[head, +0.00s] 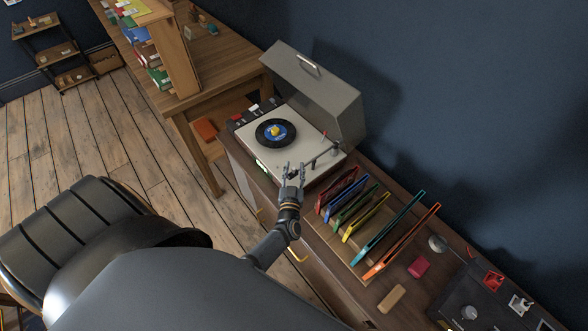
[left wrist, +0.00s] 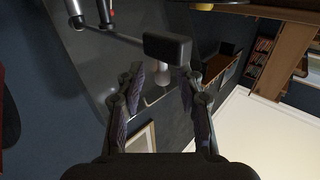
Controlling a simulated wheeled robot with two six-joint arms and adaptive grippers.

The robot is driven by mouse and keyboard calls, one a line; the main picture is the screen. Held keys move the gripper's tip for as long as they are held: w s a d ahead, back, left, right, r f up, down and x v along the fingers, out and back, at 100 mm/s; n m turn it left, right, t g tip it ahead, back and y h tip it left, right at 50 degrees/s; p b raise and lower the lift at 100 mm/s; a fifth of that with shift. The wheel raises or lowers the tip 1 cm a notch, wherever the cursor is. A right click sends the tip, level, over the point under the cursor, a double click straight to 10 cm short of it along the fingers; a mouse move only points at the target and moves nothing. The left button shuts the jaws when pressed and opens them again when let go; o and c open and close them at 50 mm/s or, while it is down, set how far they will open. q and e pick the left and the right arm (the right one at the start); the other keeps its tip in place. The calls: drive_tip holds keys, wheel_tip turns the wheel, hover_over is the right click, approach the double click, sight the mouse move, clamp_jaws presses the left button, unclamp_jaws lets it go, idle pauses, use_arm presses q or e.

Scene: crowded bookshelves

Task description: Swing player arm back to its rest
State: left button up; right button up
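The record player (head: 312,137) stands on the cabinet with its grey lid (head: 310,85) raised. A black record (head: 262,142) with a blue and yellow centre is on its platter. The player arm (head: 322,157) is at the right end of the deck, away from the record. My left gripper (head: 294,167) is at the front right of the player, its fingers apart near the arm's free end. In the left wrist view, the arm's dark block-shaped head (left wrist: 167,49) shows just beyond the parted fingertips (left wrist: 160,82); contact cannot be told. My right gripper is not visible.
A rack of coloured sleeves (head: 352,213) stands close to the right of my left gripper. A pink block (head: 419,267), a tan block (head: 391,298) and a dark mixer-like unit (head: 480,305) are farther right. A wooden table (head: 215,75) with books is beyond the player.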

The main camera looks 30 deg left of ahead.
use_arm(q)
drive_tip(key=shift+f, duration=0.1)
drive_tip(key=v, duration=0.7)
drive_tip(key=shift+s+d, duration=0.1)
drive_tip(key=shift+s, duration=0.05)
